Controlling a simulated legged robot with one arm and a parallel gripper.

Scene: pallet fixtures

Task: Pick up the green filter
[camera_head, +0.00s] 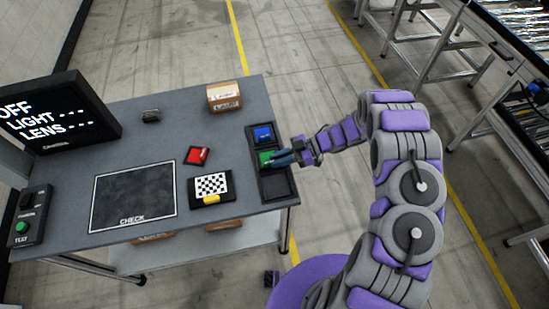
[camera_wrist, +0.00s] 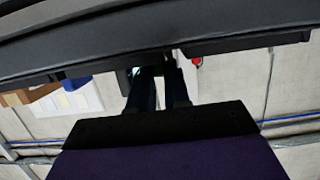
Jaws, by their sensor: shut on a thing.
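The green filter (camera_head: 265,157) sits in the middle slot of a black three-slot tray (camera_head: 276,187) at the right edge of the grey table. My gripper (camera_head: 278,159) reaches in from the right, low over that slot, with its fingers at the green filter. The fingers are shut on the green filter, which is mostly hidden there.
A blue filter (camera_head: 263,134) fills the tray's far slot; the near slot looks empty. A red piece (camera_head: 198,155), a checkered card (camera_head: 212,186), a box (camera_head: 224,96) and a dark CHECK mat (camera_head: 133,198) lie on the table (camera_head: 165,120). A screen (camera_head: 55,113) stands left.

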